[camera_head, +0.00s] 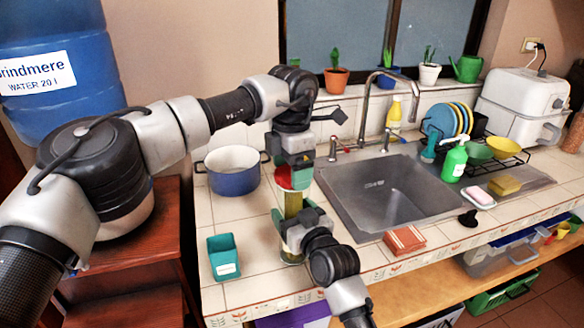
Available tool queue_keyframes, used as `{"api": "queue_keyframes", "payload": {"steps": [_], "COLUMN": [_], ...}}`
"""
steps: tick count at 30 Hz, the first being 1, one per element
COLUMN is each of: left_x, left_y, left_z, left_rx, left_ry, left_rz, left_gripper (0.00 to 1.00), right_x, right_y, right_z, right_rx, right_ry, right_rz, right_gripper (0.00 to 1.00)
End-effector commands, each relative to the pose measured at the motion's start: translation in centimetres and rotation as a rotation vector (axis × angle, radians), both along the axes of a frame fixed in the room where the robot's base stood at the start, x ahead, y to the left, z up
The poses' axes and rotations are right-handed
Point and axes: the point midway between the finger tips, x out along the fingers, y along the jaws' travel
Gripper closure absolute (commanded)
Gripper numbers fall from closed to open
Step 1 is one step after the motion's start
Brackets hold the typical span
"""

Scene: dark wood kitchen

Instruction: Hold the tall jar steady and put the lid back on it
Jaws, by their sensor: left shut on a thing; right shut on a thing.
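The tall jar (293,204) is a narrow, upright, yellowish-green container on the tiled counter, left of the sink. My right gripper (295,226) comes in from below and is shut around its middle, hiding part of its side. My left gripper (293,178) points down directly above the jar, shut on the lid (284,178), which shows as a red piece partly hidden by the fingers. The lid is right over the jar's mouth. I cannot tell whether the lid touches the rim.
A blue pot (232,180) stands behind left of the jar, and a teal box (223,257) at front left. The steel sink (350,205) is close on the right, with a terracotta-coloured block (404,240) on its front edge. The tap (367,110) rises behind.

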Motion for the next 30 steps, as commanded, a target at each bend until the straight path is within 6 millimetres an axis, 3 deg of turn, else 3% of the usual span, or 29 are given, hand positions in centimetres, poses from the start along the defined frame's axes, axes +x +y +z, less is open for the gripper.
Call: {"api": "queue_keyframes", "payload": {"steps": [30], "left_x": [0.72], "left_y": [-0.51], "left_z": [0.01], "left_rx": [-0.001], "left_ry": [-0.003], "left_rz": [-2.24], "left_gripper": [0.42], "right_x": [0.01], "right_y": [-0.03], "right_z": [-0.15], "right_rx": [0.0], "right_ry": [0.004], "right_rz": [0.0], "right_gripper": [0.94]}}
